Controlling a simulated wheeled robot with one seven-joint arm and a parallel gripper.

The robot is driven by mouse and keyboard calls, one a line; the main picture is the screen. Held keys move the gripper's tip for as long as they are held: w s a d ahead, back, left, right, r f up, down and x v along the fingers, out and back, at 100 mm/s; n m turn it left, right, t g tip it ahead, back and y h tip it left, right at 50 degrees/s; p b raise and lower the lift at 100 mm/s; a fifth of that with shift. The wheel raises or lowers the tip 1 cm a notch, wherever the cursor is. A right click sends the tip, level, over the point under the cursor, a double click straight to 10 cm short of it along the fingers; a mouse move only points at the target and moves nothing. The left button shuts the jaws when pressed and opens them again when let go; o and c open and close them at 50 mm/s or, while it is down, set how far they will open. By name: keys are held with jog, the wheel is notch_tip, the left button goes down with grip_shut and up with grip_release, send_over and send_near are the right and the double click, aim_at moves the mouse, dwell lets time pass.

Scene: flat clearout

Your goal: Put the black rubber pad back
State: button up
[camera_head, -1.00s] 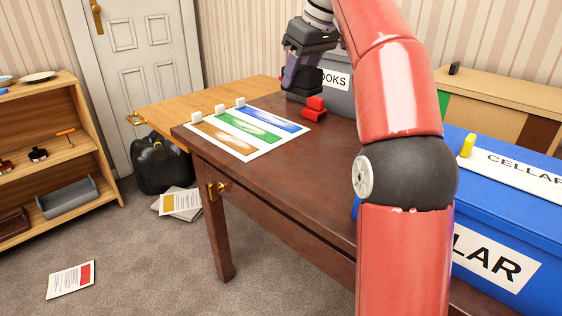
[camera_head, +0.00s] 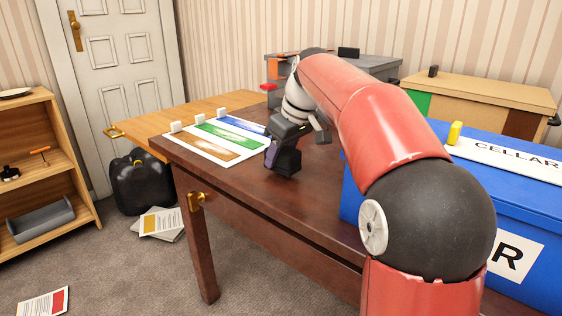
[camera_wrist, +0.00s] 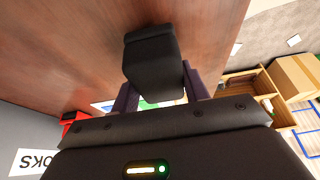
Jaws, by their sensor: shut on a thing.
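My gripper (camera_head: 281,165) is low over the brown table in the head view. In the wrist view its two purple fingers (camera_wrist: 160,92) are shut on a dark block (camera_wrist: 150,62), which looks like the black rubber pad. The block sticks out beyond the fingertips, over the tabletop. In the head view the block is hard to tell from the dark gripper, and I cannot tell whether it touches the table.
The brown table (camera_head: 325,195) carries a sheet with colour bands (camera_head: 215,138) left of my gripper. A blue CELLAR box (camera_head: 530,210) stands to the right. A grey box (camera_head: 385,68) and a cardboard box (camera_head: 480,92) stand behind. Bare tabletop lies around my gripper.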

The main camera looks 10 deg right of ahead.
jog(key=shift+f, duration=0.6)
jog(key=shift+f, duration=0.25)
jog(key=o, duration=1.1)
jog(key=shift+r, duration=0.1)
jog(key=shift+c, duration=0.2)
